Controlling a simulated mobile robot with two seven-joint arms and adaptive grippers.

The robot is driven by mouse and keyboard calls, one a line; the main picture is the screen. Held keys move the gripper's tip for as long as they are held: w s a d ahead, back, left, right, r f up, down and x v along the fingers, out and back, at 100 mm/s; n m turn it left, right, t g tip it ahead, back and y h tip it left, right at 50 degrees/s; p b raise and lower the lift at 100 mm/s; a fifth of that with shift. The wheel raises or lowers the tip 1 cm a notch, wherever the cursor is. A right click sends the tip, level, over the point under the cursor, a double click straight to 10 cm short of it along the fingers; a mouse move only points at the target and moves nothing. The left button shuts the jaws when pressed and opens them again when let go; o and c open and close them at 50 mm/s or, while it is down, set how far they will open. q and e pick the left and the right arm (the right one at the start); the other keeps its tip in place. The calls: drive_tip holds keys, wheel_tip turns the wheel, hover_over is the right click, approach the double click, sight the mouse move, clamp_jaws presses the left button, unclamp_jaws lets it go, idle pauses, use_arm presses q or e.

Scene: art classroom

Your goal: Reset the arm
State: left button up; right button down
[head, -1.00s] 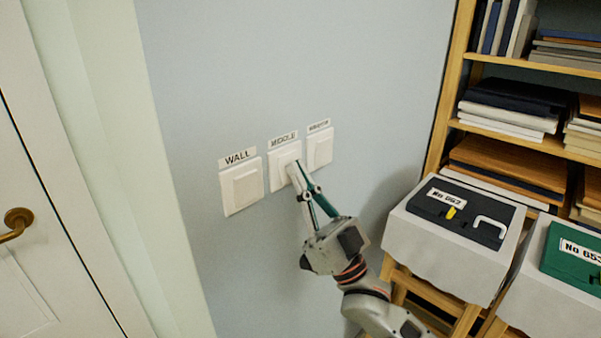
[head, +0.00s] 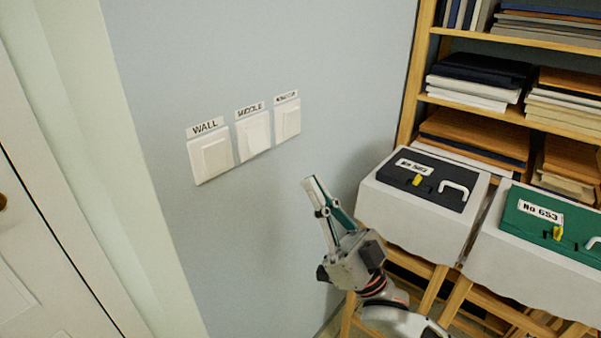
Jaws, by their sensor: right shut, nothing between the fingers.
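My right gripper (head: 311,183) is shut and empty. It points up and to the left in front of the blue-grey wall, below and right of the switches and apart from them. Three white switches are on the wall, each under a label: the WALL switch (head: 211,157) at the left, the MIDDLE switch (head: 253,134) in the centre, and a third switch (head: 288,121) at the right whose label is too blurred to read surely. My left gripper is not in view.
A dark case (head: 427,180) and a green case (head: 556,226) sit on cloth-covered wooden stands at the right, close to my right arm. A wooden shelf (head: 517,42) with boards and books stands behind. A white door (head: 38,262) is at the left.

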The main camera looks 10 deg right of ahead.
drive_tip(key=shift+s+d+f, duration=0.2)
drive_tip(key=shift+s+f, duration=0.05)
drive_tip(key=shift+f, duration=0.05)
wheel_tip(320, 180, down, 15)
drive_tip(key=w+m+g+h, duration=0.1)
drive_tip(key=m+g+h, duration=0.1)
drive_tip(key=h, duration=0.5)
drive_tip(key=s+d+f+g+h, duration=0.2)
drive_tip(key=s+f, duration=0.3)
drive_tip(key=f, duration=0.5)
drive_tip(key=s+d+f+m+g+h, duration=0.1)
drive_tip(key=s+d+f+g+h, duration=0.1)
drive_tip(key=f, duration=0.9)
drive_tip(key=s+d+f+g+h, duration=0.3)
drive_tip(key=s+f, duration=0.5)
drive_tip(key=f, duration=0.3)
drive_tip(key=shift+s+f+g+h, duration=0.2)
drive_tip(key=shift+g+h, duration=0.3)
drive_tip(key=shift+g, duration=0.6)
